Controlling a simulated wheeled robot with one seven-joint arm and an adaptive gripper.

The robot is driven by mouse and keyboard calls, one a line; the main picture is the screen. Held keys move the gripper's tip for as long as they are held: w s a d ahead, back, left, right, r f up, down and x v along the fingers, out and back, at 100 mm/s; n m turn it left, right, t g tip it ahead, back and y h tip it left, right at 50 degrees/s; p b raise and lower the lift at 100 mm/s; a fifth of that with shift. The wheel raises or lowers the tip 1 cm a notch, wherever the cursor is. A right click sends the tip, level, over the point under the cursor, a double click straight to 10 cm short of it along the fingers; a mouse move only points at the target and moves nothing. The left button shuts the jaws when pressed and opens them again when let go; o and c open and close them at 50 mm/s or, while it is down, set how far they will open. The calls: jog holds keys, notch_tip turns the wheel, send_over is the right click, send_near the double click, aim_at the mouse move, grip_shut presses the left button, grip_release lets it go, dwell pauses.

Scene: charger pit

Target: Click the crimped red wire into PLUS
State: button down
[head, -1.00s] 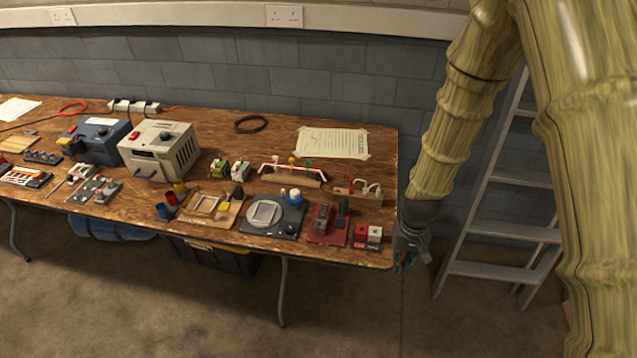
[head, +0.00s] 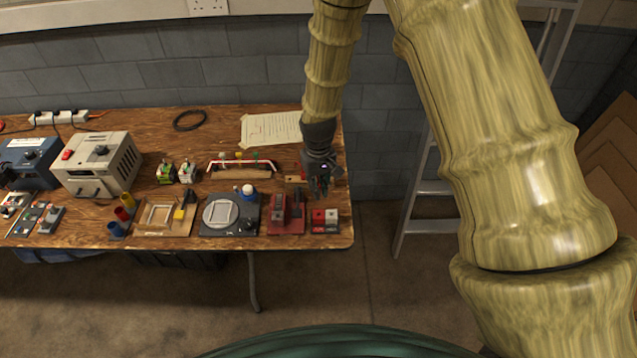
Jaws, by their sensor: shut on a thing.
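A wooden holder (head: 293,179) is mostly hidden behind my gripper.
Left of the blocks are a red fixture (head: 286,216) and a dark unit with a round plate (head: 221,213). A wooden rack with a red wire (head: 241,173) stands behind them. The wooden table (head: 170,140) ends just right of the blocks. A ladder (head: 424,188) stands beyond.

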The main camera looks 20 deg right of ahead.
jog(key=shift+f+b, duration=1.8)
jog(key=shift+f, duration=1.4)
jog(key=shift+f+b, duration=0.55)
jog(key=shift+f, duration=1.2)
dwell(1.0)
jog(key=c, duration=1.4)
grip_release()
jog(key=shift+c, duration=0.2)
jog(key=shift+r, duration=0.1)
jog(key=shift+r+p, duration=2.4)
jog(key=shift+r, duration=1.05)
